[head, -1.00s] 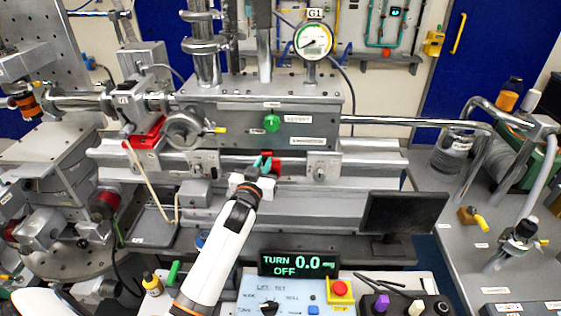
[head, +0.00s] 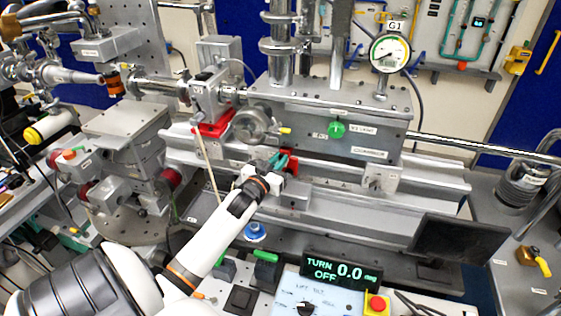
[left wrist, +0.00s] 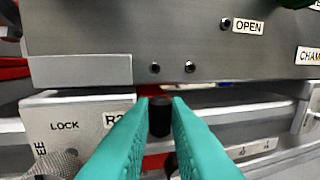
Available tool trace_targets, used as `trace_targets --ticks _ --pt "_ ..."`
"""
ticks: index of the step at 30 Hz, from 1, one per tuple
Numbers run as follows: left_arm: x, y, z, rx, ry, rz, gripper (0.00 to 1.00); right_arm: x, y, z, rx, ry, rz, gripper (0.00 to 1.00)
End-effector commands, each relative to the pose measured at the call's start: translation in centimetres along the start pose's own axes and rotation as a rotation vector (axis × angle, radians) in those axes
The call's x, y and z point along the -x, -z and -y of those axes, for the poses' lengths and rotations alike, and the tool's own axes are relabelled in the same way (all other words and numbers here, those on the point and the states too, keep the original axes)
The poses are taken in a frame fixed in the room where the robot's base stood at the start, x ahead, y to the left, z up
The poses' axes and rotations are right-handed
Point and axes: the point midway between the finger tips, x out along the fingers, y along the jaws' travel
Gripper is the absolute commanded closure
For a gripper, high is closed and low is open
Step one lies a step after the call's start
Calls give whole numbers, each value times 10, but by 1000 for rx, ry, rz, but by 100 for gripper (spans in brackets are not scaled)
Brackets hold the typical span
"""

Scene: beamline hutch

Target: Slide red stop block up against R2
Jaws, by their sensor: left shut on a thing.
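The red stop block (head: 291,163) sits on the rail below the grey chamber, in the middle of the head view. My left gripper (head: 272,163) is shut on it. In the left wrist view, its teal fingers (left wrist: 160,112) close around a black knob (left wrist: 160,118) in front of the red block (left wrist: 152,91). The R2 carriage (left wrist: 72,130), marked LOCK, stands just left of the fingers. The fingers hide much of the block, and I cannot tell whether block and carriage touch. My right gripper is not in view.
The chamber (head: 300,120) with gauge G1 (head: 390,53) stands above the rail. A clamp (head: 382,179) is on the rail to the right. A monitor (head: 462,243), a TURN OFF display (head: 340,270) and a control box (head: 325,296) are in front.

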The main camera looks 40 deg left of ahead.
Motion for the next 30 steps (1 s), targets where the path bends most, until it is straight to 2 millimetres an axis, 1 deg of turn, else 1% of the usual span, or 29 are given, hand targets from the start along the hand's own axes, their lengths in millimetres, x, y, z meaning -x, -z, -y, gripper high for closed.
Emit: trace_targets --ticks 1,4,5,13,16,20,27,30 --pt "0 0 -2 -2 -5 -1 82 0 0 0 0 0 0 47" --pt "0 0 -2 -2 -4 -1 65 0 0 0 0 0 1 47" --pt "0 0 -2 -2 -4 -1 63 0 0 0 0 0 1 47" --pt "1 0 -1 -1 -2 -1 63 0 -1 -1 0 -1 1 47" --pt "7 2 -1 -1 -2 -2 63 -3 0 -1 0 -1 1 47" --pt "28 4 -1 -2 -2 -2 63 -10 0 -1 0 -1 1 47" --pt "80 5 -2 -1 -3 -3 63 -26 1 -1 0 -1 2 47" --pt "98 4 -2 -3 -4 -4 63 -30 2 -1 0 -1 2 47"
